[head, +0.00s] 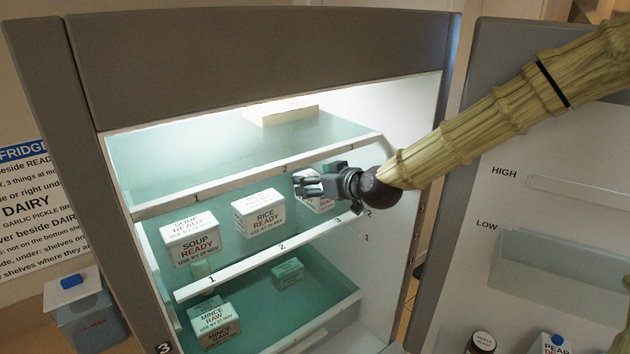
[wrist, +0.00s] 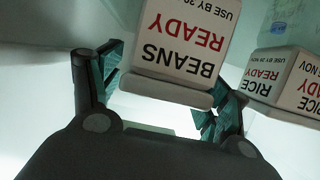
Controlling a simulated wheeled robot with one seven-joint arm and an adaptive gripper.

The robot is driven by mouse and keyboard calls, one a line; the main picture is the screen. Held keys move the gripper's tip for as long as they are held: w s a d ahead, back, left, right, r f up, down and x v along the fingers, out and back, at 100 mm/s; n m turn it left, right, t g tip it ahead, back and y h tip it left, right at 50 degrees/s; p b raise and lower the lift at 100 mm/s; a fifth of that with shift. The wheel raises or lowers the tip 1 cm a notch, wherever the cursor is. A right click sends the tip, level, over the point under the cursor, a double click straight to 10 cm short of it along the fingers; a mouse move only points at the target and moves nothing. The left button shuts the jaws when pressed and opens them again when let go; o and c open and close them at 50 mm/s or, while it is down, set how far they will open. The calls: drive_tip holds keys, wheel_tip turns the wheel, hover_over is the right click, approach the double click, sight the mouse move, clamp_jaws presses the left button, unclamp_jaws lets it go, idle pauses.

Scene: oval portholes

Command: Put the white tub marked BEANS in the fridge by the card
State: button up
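The white tub marked BEANS READY (wrist: 182,48) fills the upper middle of the wrist view, with its lettering upside down. In the head view the tub (head: 319,204) is partly hidden behind my gripper, near the right end of the fridge's middle shelf (head: 275,255). My gripper (head: 305,186) reaches in from the right. In the wrist view its fingers (wrist: 168,88) stand apart on either side of the tub's lid end, with a narrow gap at the left. Contact at the right finger is unclear. A card (head: 38,205) hangs left of the fridge.
A RICE READY tub (head: 265,220) stands left of the BEANS tub, and a SOUP READY tub (head: 196,249) farther left. A MINCE RAW tub (head: 217,328) and a green tub (head: 288,272) sit below. The open door (head: 500,205) is at the right. The upper shelf is mostly clear.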

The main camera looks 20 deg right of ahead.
drive_tip(key=shift+r, duration=0.15)
drive_tip(key=b+v, duration=0.2)
drive_tip(key=v, duration=1)
idle(0.6)
drive_tip(key=shift+d, duration=0.1)
